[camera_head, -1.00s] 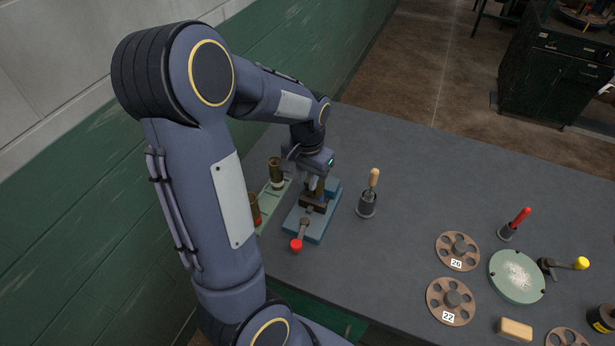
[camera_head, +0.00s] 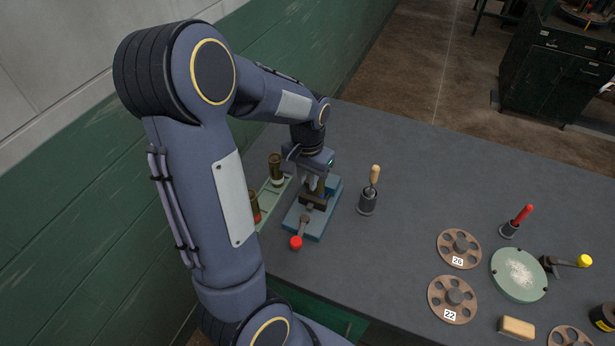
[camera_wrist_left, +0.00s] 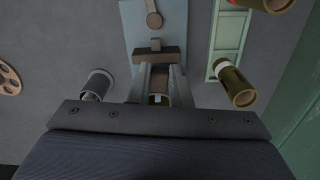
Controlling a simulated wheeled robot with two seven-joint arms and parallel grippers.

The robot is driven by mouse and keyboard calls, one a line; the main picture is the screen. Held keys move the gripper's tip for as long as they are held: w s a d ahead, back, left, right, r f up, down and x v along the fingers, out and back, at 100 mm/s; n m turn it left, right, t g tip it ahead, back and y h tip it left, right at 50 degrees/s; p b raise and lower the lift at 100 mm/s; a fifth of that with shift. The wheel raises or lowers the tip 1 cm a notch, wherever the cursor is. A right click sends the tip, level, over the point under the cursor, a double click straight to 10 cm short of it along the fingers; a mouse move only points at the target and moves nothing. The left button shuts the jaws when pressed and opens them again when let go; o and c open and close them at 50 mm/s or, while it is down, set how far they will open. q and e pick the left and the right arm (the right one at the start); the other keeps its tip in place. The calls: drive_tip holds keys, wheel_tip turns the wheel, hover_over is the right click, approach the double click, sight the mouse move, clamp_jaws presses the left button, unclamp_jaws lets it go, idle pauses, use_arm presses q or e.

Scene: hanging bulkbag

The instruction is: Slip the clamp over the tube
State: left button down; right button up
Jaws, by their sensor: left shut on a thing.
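My left gripper (camera_head: 314,184) points down at the vise (camera_head: 308,223), which has a blue base and a red-knobbed handle. In the left wrist view its fingers (camera_wrist_left: 158,94) are closed on a brass-coloured tube piece (camera_wrist_left: 158,99), mostly hidden between them. The piece is close to the vise's brown jaw (camera_wrist_left: 157,53); I cannot tell whether they touch. Two more brass-coloured tubes, one (camera_head: 275,168) farther back and one (camera_head: 254,208) nearer, stand in the pale green rack (camera_head: 272,198) left of the vise. I cannot make out a separate clamp. My right gripper is out of view.
A dark holder (camera_head: 367,202) with a wooden-handled tool stands just right of the vise. Farther right are brown discs (camera_head: 459,249), a green round plate (camera_head: 519,275), a red-handled tool (camera_head: 521,215) and a wooden block (camera_head: 516,328). The grey tabletop between is clear.

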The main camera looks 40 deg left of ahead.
sight(307, 182)
use_arm(q)
drive_tip(key=shift+f+b, duration=0.65)
drive_tip(key=shift+f, duration=0.25)
idle(0.4)
drive_tip(key=c, duration=1.3)
unclamp_jaws()
drive_tip(key=shift+o, duration=0.2)
wheel_tip(307, 182, up, 8)
drive_tip(key=shift+f, duration=0.1)
